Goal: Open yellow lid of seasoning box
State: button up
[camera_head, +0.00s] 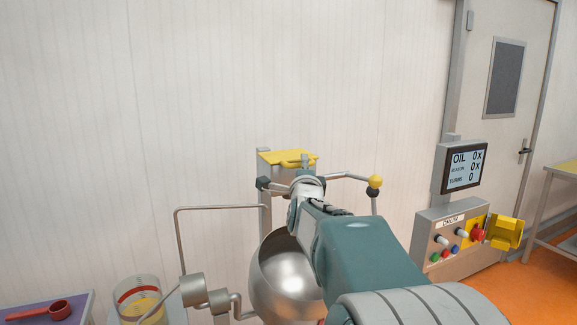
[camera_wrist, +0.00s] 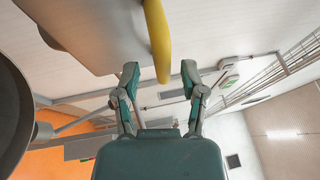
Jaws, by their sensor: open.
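The seasoning box (camera_head: 264,170) is a grey box on a post against the back wall, with a flat yellow lid (camera_head: 278,155) lying shut on top. A yellow handle (camera_head: 297,163) is on the lid's front side. In the wrist view the yellow handle (camera_wrist: 158,42) reaches down from the top, just beyond and between my fingertips, beside the grey box surface (camera_wrist: 90,30). My gripper (camera_wrist: 160,78) is open with nothing held. In the head view my gripper (camera_head: 305,160) is at the lid's front right, partly hidden by my arm.
A steel bowl (camera_head: 285,278) is below the box. A bent metal rail (camera_head: 220,208) is to its left, and a rod with a yellow knob (camera_head: 375,182) to its right. A control panel with screen (camera_head: 464,168) stands right. A clear jar (camera_head: 138,300) and red scoop (camera_head: 45,311) sit lower left.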

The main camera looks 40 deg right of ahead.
jog(key=shift+x, duration=0.85)
jog(key=shift+a, duration=0.15)
grip_shut()
